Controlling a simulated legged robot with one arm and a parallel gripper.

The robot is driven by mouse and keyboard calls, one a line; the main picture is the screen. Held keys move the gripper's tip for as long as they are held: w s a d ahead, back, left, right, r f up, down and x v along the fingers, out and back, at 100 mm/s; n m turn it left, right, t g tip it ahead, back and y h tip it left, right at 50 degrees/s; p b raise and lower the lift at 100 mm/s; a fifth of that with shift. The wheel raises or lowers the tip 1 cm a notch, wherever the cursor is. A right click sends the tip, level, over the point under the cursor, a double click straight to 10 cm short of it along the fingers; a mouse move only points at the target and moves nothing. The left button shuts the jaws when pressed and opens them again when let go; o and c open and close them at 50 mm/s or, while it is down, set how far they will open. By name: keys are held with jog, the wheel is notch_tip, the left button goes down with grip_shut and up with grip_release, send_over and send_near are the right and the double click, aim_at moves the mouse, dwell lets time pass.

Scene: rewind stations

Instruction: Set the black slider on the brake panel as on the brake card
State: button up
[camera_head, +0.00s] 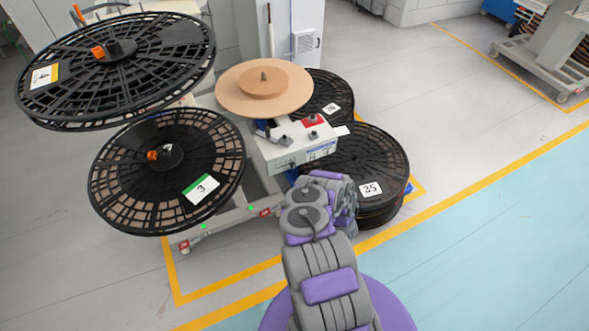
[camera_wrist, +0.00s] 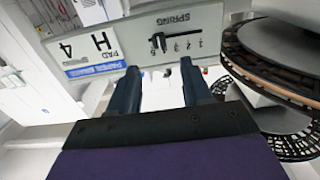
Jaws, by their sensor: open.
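In the wrist view, a pale grey brake panel (camera_wrist: 215,22) appears upside down, with the word SPRING and a row of small scale marks. A small black slider (camera_wrist: 158,42) sits by those marks, near the middle of the panel. In the head view my arm hides the gripper. I cannot tell a separate brake card.
In the head view, a white machine box (camera_head: 272,152) stands beside a brown disc (camera_head: 235,90). Large black reels stand at the left, one labelled 3 (camera_head: 125,190); another labelled 35 (camera_head: 350,155) lies at the right. Dark reels (camera_wrist: 285,50) are close right in the wrist view.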

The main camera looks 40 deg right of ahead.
aim_at(294, 167)
jog(key=b+x, duration=0.1)
jog(key=x, duration=0.8)
jog(key=shift+s+d, duration=0.1)
grip_shut()
dwell(0.4)
